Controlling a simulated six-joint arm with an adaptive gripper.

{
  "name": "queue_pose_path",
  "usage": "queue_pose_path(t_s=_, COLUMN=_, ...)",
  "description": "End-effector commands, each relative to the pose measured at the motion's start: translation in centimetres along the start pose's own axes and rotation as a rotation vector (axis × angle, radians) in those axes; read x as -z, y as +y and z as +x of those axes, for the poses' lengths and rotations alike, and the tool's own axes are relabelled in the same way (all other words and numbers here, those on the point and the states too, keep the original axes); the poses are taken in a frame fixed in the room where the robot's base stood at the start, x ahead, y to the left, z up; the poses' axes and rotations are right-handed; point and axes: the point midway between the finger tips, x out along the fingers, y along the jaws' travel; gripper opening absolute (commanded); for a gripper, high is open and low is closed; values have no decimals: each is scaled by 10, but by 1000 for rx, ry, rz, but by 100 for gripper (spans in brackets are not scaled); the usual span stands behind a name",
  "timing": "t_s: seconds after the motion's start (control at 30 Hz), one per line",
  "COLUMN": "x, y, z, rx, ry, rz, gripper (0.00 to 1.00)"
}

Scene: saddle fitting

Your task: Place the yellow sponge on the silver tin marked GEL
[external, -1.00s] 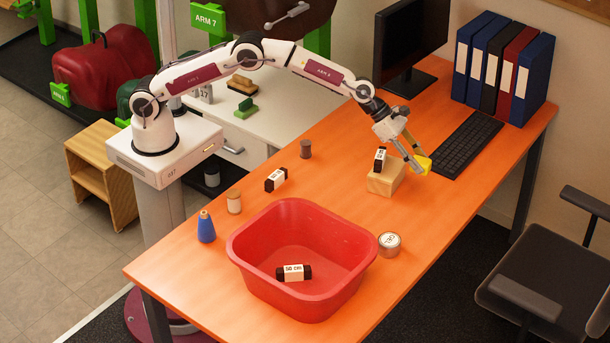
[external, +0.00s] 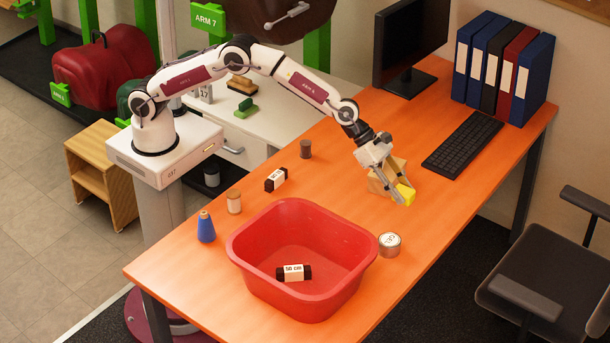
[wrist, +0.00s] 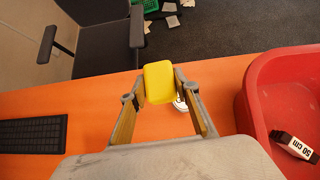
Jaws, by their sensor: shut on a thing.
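The yellow sponge (external: 405,194) is held between the fingertips of my gripper (external: 399,193), above the orange table. In the wrist view the sponge (wrist: 159,82) sits between the two fingers of my gripper (wrist: 158,88). The silver tin marked GEL (external: 389,244) stands on the table just right of the red tub, below and a little left of the sponge in the external view. In the wrist view the tin (wrist: 180,104) is mostly hidden behind the sponge and the right finger.
The keyboard (external: 462,143) lies to the right.

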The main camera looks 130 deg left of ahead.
Motion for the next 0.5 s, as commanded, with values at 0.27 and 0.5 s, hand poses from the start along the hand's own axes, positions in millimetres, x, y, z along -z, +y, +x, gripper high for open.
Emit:
queue_pose_path(t_s=0.27, x=19, y=-44, z=7, rx=32, ry=0, rz=32, gripper=12)
queue_pose_path(t_s=0.5, x=21, y=-42, z=9, rx=39, ry=-2, rz=42, gripper=12)
